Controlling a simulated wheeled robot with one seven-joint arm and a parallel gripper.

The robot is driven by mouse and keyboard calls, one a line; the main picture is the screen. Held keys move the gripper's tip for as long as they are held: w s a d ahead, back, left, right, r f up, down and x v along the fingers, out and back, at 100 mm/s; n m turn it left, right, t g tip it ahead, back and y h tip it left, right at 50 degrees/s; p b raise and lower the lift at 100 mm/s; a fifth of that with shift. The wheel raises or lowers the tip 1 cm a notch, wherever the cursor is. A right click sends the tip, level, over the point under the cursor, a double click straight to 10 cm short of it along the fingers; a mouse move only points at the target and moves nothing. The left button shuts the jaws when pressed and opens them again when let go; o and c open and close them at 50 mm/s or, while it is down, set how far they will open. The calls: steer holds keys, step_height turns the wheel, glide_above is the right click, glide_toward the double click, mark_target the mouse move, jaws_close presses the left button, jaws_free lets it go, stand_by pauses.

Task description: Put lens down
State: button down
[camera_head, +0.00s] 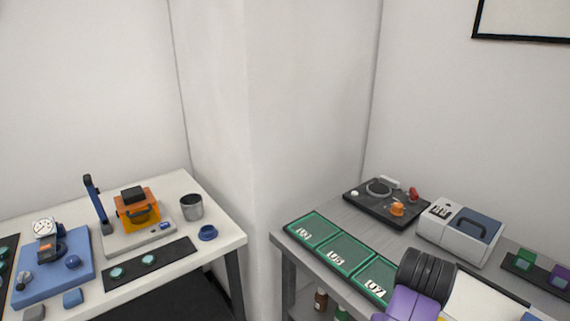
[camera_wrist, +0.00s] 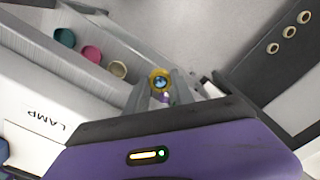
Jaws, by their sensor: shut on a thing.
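The lens (camera_wrist: 160,81), a small round piece with a yellow rim and a blue centre, shows between the fingertips of my gripper (camera_wrist: 163,88) in the wrist view. The grey fingers are shut on it, and a small violet patch shows just below it. What lies directly under the lens is hard to make out. In the head view my purple and black arm is at the lower right, over the right bench; the fingers and the lens are not visible there.
Green labelled trays (camera_head: 347,254), a black device (camera_head: 372,209) and a white box (camera_head: 455,239) stand on the right bench. In the wrist view, a white LAMP box (camera_wrist: 30,125) is at left, several coloured discs (camera_wrist: 90,54) above it, and a dark panel (camera_wrist: 255,60) with cream rings at right.

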steer(key=shift+s+a+f+n, duration=0.2)
steer(key=shift+s+a+f, duration=0.1)
steer(key=shift+s+f, duration=0.2)
steer(key=shift+s+a+f+n, duration=0.2)
steer(key=shift+s+a+f, duration=0.1)
steer(key=shift+s+f, duration=0.15)
